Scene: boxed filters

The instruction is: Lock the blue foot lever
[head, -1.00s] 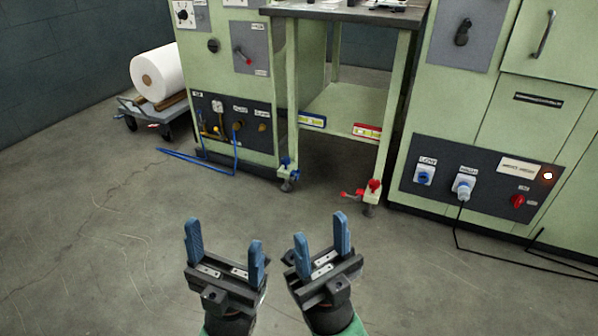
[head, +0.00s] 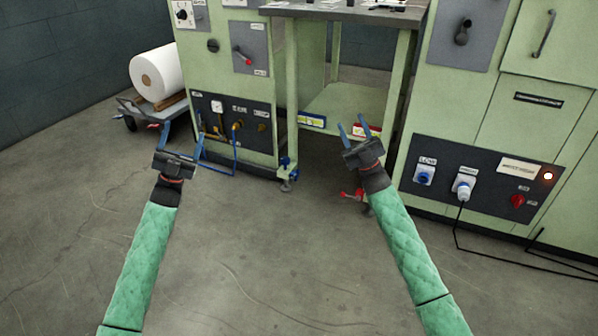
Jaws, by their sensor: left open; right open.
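The blue foot lever (head: 286,163) is on the left front leg of the green bench, close to the floor. Its exact angle is too small to tell. My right gripper (head: 354,132) is open and empty, to the right of the lever, in front of the bench's lower shelf. It hides part of the right front leg and the red-and-white label. Neither gripper touches the lever.
A red foot lever (head: 352,194) sits on the bench's right front leg, partly behind my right arm. A blue hose (head: 235,158) hangs from the panel. A cart with a white roll (head: 157,75) stands at left. A black cable (head: 457,228) lies at right. The middle floor is clear.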

